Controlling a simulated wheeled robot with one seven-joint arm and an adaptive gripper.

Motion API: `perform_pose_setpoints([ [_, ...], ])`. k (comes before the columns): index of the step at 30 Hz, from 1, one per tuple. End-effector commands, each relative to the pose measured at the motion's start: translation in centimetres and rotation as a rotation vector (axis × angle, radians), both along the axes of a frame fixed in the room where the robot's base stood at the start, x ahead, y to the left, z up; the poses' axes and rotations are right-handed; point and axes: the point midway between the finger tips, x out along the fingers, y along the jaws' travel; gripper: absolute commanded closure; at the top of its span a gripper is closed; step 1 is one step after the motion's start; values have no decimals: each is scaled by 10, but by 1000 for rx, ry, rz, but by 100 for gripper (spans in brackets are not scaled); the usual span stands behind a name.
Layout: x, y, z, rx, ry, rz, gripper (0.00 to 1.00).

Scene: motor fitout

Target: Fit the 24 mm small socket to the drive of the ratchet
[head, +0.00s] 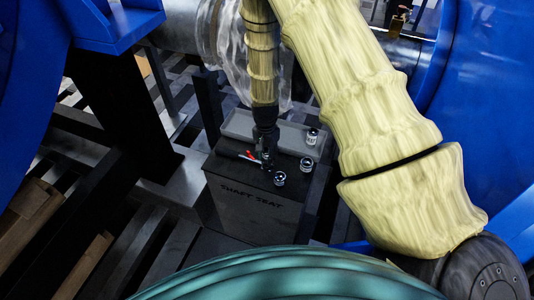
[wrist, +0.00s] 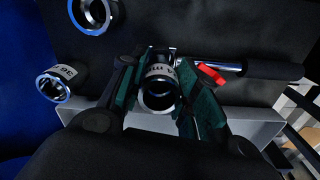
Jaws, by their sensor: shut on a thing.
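My gripper (wrist: 158,103) is shut on a small chrome socket (wrist: 160,92) with a light marked band, low over the black top of the SHAFT SEAT box. Its size number is not clearly readable. The ratchet lies on the box, with a black handle (wrist: 262,69) and a red part (wrist: 210,75); its handle also shows in the head view (head: 230,152). The ratchet's head end lies behind the held socket in the wrist view, so the drive is hidden. I cannot tell whether socket and drive touch. In the head view my gripper (head: 266,160) hides the socket.
Larger sockets stand right of my gripper in the head view: one near the front (head: 279,179), one behind it (head: 306,164), one by the grey tray (head: 312,136). The grey tray (head: 238,124) lies at the box's back. Blue machine parts (head: 490,120) flank the area.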

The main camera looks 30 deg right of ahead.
Motion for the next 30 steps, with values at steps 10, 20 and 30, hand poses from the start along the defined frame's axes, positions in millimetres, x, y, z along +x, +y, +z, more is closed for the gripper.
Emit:
perform_pose_setpoints([
  [10, 0, 0, -6, 0, 0, 0, 96],
  [20, 0, 0, -10, 0, -1, 0, 96],
  [30, 0, 0, -15, 0, -1, 0, 96],
])
